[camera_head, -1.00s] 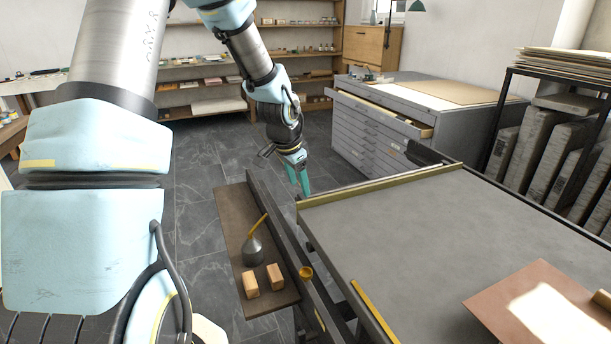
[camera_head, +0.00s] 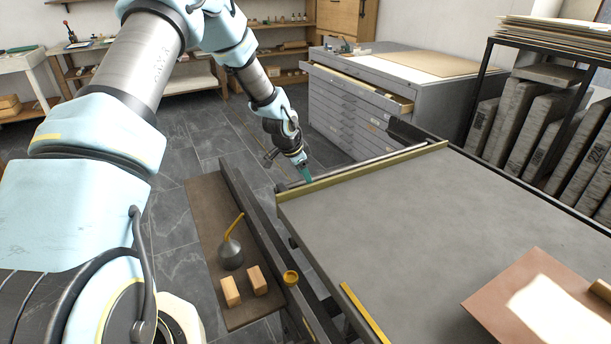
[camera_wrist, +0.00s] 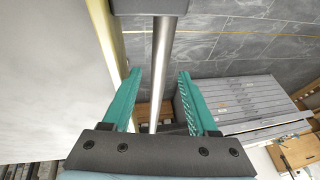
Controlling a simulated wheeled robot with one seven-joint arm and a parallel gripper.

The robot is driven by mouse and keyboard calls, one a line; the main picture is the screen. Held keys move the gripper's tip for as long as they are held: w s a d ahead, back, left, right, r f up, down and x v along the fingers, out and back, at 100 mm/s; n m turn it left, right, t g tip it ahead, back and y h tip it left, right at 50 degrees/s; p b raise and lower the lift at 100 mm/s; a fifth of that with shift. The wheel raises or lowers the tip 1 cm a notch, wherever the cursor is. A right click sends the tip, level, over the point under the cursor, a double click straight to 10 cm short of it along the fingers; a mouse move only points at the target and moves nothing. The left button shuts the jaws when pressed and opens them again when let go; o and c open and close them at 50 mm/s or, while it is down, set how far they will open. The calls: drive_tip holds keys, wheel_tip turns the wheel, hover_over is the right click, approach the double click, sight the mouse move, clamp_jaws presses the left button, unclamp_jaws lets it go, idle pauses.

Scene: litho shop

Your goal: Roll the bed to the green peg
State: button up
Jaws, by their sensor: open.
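The bed (camera_head: 420,220) is a wide, flat grey plate with a brass strip (camera_head: 370,172) along its far end. My gripper (camera_head: 306,178) is at the bed's far left corner, pointing down, just beyond the strip. In the wrist view my gripper (camera_wrist: 159,76) is open, its teal fingers apart on either side of a round steel bar (camera_wrist: 161,60). The bar runs between the fingers; I cannot tell whether they touch it. The bed (camera_wrist: 50,80) is at left there, with its brass edge beside the bar. I cannot make out a green peg.
A side shelf (camera_head: 205,200) left of the bed carries an oil can (camera_head: 230,252) and two wooden blocks (camera_head: 231,291). A brass cup (camera_head: 291,278) sits on the rail. A copper-brown sheet (camera_head: 530,300) lies on the bed. A flat-file cabinet (camera_head: 350,110) stands beyond.

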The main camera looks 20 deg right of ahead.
drive_tip(key=shift+x, duration=1)
clamp_jaws()
idle(0.8)
